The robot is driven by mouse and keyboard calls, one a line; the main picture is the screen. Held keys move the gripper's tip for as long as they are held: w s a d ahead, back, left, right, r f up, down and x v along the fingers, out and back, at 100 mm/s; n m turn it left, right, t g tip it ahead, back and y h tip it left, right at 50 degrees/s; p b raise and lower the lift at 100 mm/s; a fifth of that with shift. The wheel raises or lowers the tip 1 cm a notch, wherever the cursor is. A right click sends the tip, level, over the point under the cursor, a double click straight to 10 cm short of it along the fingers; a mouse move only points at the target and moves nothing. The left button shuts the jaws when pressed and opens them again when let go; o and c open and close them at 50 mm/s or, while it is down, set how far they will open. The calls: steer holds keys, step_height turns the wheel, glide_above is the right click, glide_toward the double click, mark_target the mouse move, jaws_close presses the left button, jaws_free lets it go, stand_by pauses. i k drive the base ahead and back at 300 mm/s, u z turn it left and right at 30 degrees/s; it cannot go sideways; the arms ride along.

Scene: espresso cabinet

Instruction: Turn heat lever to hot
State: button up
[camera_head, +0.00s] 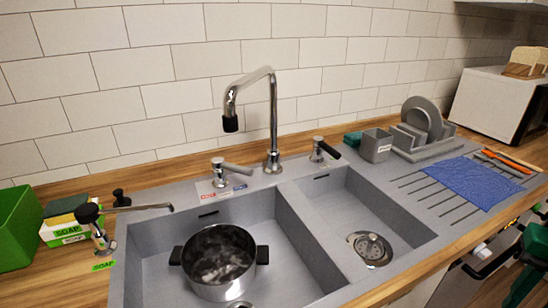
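The lever (220,172) left of the faucet has a chrome base and a grey handle pointing right. A label strip in front of it has a red mark (207,196) at its left end and a blue mark (240,187) at its right end. The handle points toward the blue side. A second lever (318,150) with a dark handle stands right of the faucet (272,150). I cannot read a label on the second lever. My gripper is not in view.
A soap dispenser (96,228), green bin (18,225) and sponge box (62,230) stand at left.

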mark_target(218, 163)
steer(key=k, duration=1.1)
steer(key=u, duration=1.45)
steer(key=i, duration=1)
